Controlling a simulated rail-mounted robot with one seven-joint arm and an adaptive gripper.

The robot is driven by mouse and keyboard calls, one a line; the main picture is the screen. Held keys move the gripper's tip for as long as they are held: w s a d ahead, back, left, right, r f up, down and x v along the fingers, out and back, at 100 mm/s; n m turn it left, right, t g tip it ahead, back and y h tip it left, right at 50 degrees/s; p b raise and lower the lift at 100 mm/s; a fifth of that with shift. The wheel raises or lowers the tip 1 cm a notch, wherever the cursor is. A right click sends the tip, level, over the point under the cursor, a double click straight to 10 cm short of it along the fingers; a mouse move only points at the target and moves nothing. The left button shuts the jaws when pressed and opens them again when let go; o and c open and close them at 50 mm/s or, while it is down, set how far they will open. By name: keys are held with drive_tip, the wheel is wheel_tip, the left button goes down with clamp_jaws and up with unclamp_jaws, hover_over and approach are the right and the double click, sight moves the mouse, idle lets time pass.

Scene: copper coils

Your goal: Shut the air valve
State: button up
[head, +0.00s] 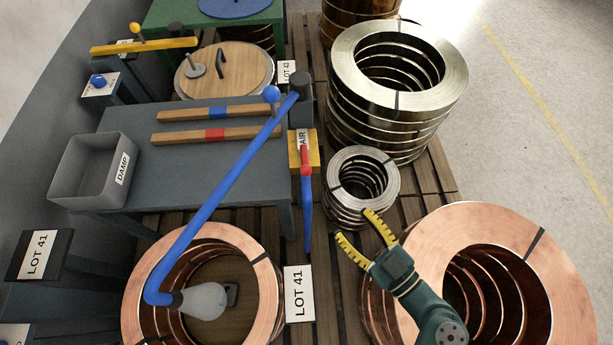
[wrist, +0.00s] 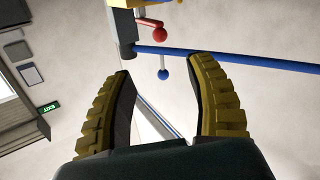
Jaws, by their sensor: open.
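The air valve (head: 294,160) is a yellow block with an AIR label, at the right edge of the grey bench. Its red lever (head: 305,158) lies over the block, and a blue tapered part runs down below it. In the wrist view a red ball (wrist: 159,34) on a short stem shows at the upper middle, beyond my fingers. My gripper (head: 356,225) has yellow ribbed fingers, is open and empty, and is to the right of and nearer than the valve, clearly apart from it. It also shows in the wrist view (wrist: 165,68).
A long blue arm (head: 222,190) with a blue ball knob (head: 271,93) crosses the grey bench (head: 225,175) and ends in a pale bulb over a copper coil (head: 250,245). A small silver coil (head: 345,205) stands beside my gripper, a large copper coil (head: 520,230) right of it.

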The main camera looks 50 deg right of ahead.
sight(306, 170)
drive_tip(key=p+x, duration=0.1)
drive_tip(key=x, duration=1.5)
drive_tip(key=shift+w+r+p, duration=0.2)
drive_tip(key=shift+w+p, duration=0.1)
clamp_jaws()
